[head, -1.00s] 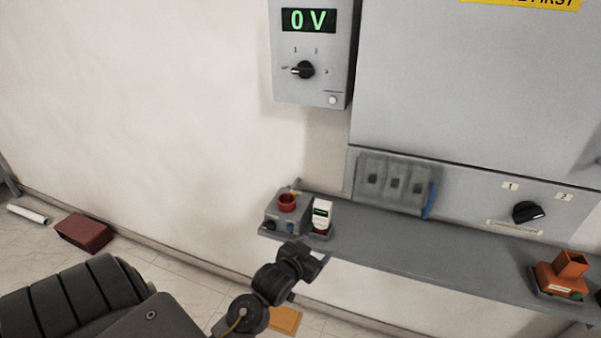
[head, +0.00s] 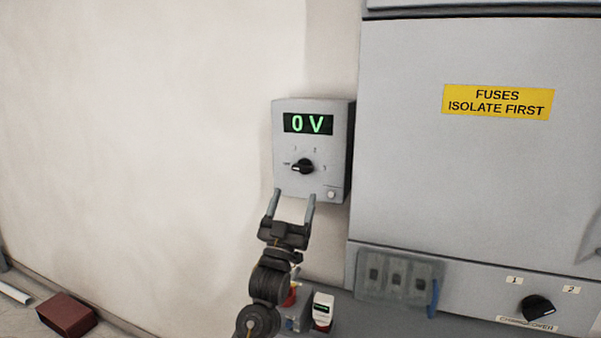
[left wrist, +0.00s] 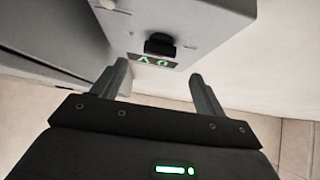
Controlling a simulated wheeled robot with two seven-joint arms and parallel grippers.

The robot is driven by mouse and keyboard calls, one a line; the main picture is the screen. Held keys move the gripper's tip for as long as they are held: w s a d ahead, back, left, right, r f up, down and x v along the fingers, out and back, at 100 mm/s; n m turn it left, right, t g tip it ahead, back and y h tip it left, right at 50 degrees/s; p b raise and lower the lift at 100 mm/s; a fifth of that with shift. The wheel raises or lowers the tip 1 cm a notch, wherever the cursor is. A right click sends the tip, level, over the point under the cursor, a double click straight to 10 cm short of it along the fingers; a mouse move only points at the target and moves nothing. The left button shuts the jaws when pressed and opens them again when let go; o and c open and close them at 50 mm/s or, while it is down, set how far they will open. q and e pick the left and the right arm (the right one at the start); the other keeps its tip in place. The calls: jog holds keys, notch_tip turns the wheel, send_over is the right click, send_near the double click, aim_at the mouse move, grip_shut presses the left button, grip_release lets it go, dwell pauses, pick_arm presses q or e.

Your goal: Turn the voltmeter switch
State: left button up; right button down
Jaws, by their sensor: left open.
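The voltmeter (head: 285,182) is a grey box on the wall with a green display reading 0 V. Its black rotary switch (head: 302,167) sits below the display, with marks around it, its pointer turned to the left. My left gripper (head: 294,194) is open and empty, just below the switch in the head view, fingers pointing up towards the box. In the left wrist view the switch (left wrist: 160,45) shows beyond and between the two open fingers (left wrist: 160,80), apart from them. My right gripper is not in view.
A large grey cabinet (head: 440,180) with a yellow fuse sign (head: 498,101) stands right of the voltmeter. Below are a changeover switch (head: 538,308) and a shelf (head: 375,318) with a small white meter (head: 323,310). The wall left of the voltmeter is clear.

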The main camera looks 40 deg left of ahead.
aim_at(302, 172)
pick_arm(q)
jog(key=p+x, duration=0.2)
jog(key=x, duration=0.5)
jog(key=shift+p, duration=0.3)
jog(key=shift+w, duration=0.1)
jog(key=shift+c, duration=0.4)
jog(key=c, duration=0.9)
jog(key=shift+m, duration=0.4)
